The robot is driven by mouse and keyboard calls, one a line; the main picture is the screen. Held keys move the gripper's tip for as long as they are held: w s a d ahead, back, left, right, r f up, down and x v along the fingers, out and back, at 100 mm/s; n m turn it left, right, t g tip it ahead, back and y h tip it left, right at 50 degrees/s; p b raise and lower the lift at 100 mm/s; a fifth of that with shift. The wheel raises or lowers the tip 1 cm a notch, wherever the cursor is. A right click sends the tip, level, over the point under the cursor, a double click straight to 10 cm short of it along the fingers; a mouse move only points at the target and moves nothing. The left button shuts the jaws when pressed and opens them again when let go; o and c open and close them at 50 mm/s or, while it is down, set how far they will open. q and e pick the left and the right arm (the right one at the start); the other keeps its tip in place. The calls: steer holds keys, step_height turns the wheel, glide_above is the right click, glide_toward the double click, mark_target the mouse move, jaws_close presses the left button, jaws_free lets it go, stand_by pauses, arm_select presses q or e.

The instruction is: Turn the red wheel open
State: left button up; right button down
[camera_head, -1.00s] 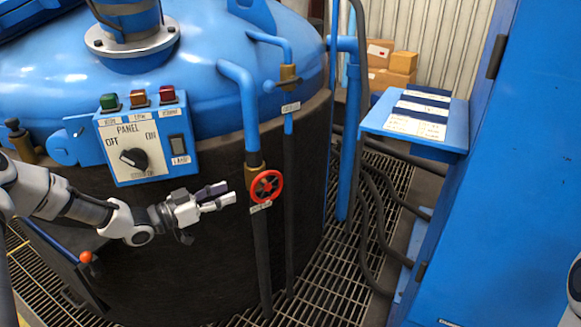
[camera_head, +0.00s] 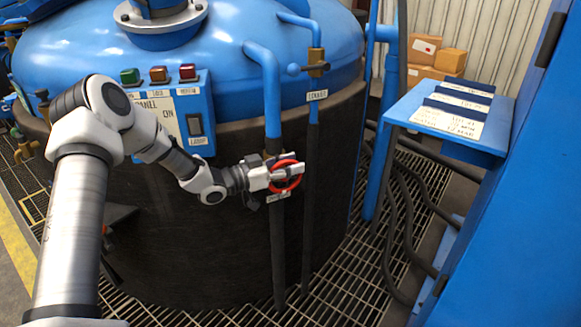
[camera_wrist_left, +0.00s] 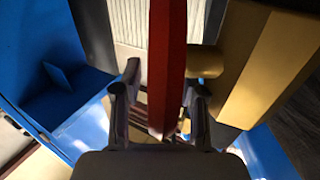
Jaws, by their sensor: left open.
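The red wheel (camera_head: 285,191) sits on a brass valve on the vertical pipe at the front of the blue furnace, above a small label. My left gripper (camera_head: 287,172) is at the wheel, overlapping its upper part and hiding some of the rim. In the left wrist view the red wheel (camera_wrist_left: 167,50) appears edge-on, running between the two open fingers of my left gripper (camera_wrist_left: 160,80). A gap shows on each side, so the fingers straddle the rim without clamping it. My right gripper is out of view.
The valve's brass body (camera_wrist_left: 268,70) is close beside the right finger in the wrist view. A control panel (camera_head: 197,128) is partly behind my left arm. Another pipe with a brass valve (camera_head: 317,63) stands to the right. A blue shelf (camera_head: 400,108) and hoses are farther right.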

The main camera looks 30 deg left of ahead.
arm_select(q)
jaws_close()
steer(key=shift+s+a+f+t+h+b, duration=0.15)
steer(key=shift+t+h+b, duration=0.25)
steer(key=shift+t+b, duration=0.5)
steer(key=shift+r, duration=0.25)
jaws_free()
steer(key=shift+r, duration=0.1)
steer(key=shift+s, duration=0.1)
